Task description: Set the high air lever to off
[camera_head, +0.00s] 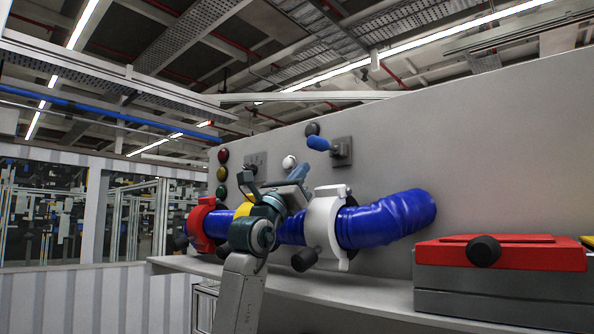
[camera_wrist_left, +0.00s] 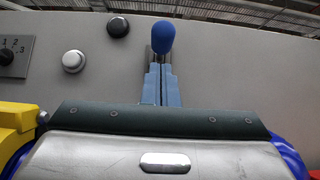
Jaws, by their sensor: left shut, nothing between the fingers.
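A lever with a blue handle (camera_head: 318,143) sticks out from a grey metal plate (camera_head: 342,152) on the upright panel. In the left wrist view its rounded blue end (camera_wrist_left: 162,37) shows straight ahead, just above the fingertips. My left gripper (camera_head: 299,174) is below and left of the handle in the head view. Its two blue-grey fingers (camera_wrist_left: 160,84) are together and hold nothing. They hide the lower part of the lever's plate in the wrist view. I cannot tell whether the fingertips touch the handle. My right gripper is not in view.
Beside the lever are a black knob (camera_wrist_left: 118,27), a white button (camera_wrist_left: 73,60) and a numbered dial plate (camera_wrist_left: 12,55). A thick blue hose (camera_head: 385,220) with a white clamp (camera_head: 325,228) and a red clamp (camera_head: 198,222) runs below. A red-topped box (camera_head: 530,255) stands right.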

